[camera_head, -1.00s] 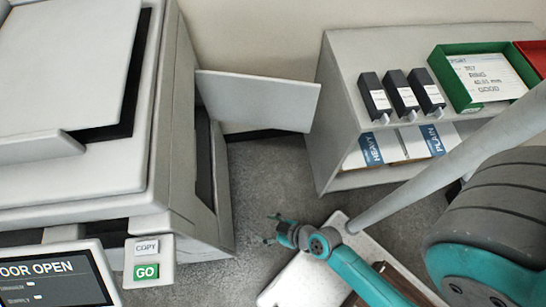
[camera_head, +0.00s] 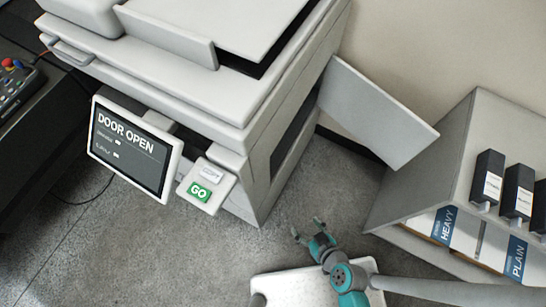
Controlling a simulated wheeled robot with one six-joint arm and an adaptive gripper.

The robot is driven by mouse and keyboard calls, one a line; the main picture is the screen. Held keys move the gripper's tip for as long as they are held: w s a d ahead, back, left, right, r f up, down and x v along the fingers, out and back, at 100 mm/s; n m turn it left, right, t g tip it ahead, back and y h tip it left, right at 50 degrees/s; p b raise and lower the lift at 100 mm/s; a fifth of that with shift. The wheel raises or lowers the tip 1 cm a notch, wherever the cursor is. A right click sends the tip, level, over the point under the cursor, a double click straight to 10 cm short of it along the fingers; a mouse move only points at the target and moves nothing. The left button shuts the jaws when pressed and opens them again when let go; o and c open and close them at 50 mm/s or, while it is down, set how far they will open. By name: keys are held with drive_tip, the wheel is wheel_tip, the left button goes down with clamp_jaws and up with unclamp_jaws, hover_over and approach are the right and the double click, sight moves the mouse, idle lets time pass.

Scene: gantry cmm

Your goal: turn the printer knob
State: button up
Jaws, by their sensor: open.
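The printer (camera_head: 180,70) stands at upper left, a pale grey machine with a screen (camera_head: 132,146) reading "DOOR OPEN". Its side door (camera_head: 378,110) hangs open to the right, toward the shelf. Behind the door the side opening (camera_head: 298,135) is dark, and I cannot make out a knob in it. My gripper (camera_head: 306,231) is open and empty, over the floor to the right of the printer's lower corner and below the open door. It is apart from the printer.
A green GO button (camera_head: 199,192) sits on a small panel beside the screen. A shelf (camera_head: 450,150) at right holds black cartridges (camera_head: 487,178) and paper packs marked HEAVY (camera_head: 443,226) and PLAIN (camera_head: 515,258). A dark console (camera_head: 18,88) is at far left. Grey floor (camera_head: 110,240) is clear in front.

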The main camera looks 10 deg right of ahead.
drive_tip(key=w+a+f+n+g+y, duration=0.1)
drive_tip(key=w+a+f+n+y, duration=0.1)
drive_tip(key=w, duration=0.4)
drive_tip(key=w+a+f+n+y, duration=0.1)
drive_tip(key=w+f+y, duration=0.1)
drive_tip(key=w, duration=0.4)
drive_tip(key=w+r+n+g+y, duration=0.1)
drive_tip(key=w+r+n+y, duration=0.3)
drive_tip(key=w, duration=0.7)
drive_tip(key=x, duration=1.1)
drive_tip(key=shift+s+a+f, duration=0.1)
drive_tip(key=shift+s+a, duration=0.15)
drive_tip(key=c, duration=1.1)
drive_tip(key=shift+c, duration=0.2)
